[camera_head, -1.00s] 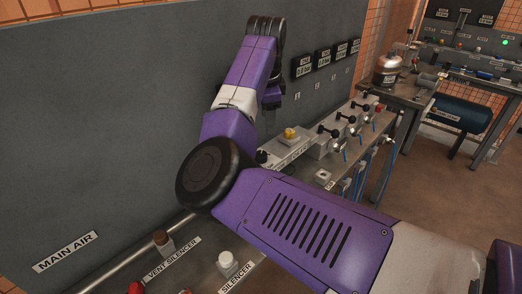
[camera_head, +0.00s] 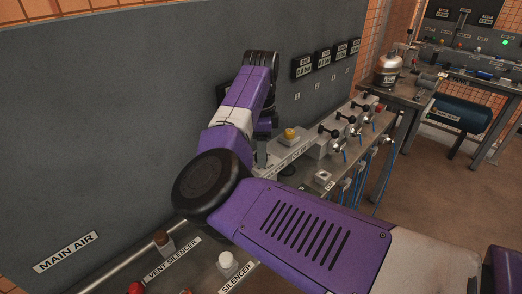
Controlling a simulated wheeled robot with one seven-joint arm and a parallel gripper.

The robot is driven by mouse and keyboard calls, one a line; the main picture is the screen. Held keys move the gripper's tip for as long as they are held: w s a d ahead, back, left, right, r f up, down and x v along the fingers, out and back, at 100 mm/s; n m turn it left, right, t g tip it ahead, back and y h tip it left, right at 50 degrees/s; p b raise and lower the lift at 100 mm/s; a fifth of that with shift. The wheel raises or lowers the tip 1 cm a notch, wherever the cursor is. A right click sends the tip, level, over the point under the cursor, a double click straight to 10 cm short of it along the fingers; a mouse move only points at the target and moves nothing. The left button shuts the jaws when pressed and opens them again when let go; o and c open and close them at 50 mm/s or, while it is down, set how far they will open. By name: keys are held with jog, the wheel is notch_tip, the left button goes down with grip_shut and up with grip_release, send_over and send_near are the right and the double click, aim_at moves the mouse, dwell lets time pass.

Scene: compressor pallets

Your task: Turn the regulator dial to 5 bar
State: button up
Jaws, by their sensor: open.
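No dial marked in bar can be made out, so I cannot tell for sure which part is the regulator dial. A yellow knob (camera_head: 290,133) stands on a grey block on the bench, just right of my wrist. My gripper (camera_head: 262,156) points down over the bench, left of the yellow knob. It is partly hidden behind my purple arm, and its fingertips are hard to see. It looks open, with nothing visible in it, and I cannot tell whether it touches anything. A labelled strip (camera_head: 297,145) runs beside it.
Several black-handled valves (camera_head: 338,132) with blue hoses line the bench to the right. Small black displays (camera_head: 303,67) hang on the grey wall panel. A vent silencer (camera_head: 162,241) and a white-topped fitting (camera_head: 227,262) stand in front. The floor at right is clear.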

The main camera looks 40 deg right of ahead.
grip_shut()
jog(key=shift+r+n+p, duration=0.15)
jog(key=shift+n+p, duration=0.15)
jog(key=shift+p, duration=0.2)
jog(key=shift+r+n+p, duration=0.1)
jog(key=shift+n+p, duration=0.7)
jog(key=shift+p, duration=0.45)
jog(key=n+p, duration=0.3)
jog(key=p, duration=0.1)
jog(key=shift+s+n, duration=0.1)
jog(key=shift+n, duration=0.2)
jog(key=n+p, duration=0.4)
jog(key=shift+n+p, duration=0.75)
jog(key=shift+n, duration=0.15)
jog(key=shift+f, duration=0.2)
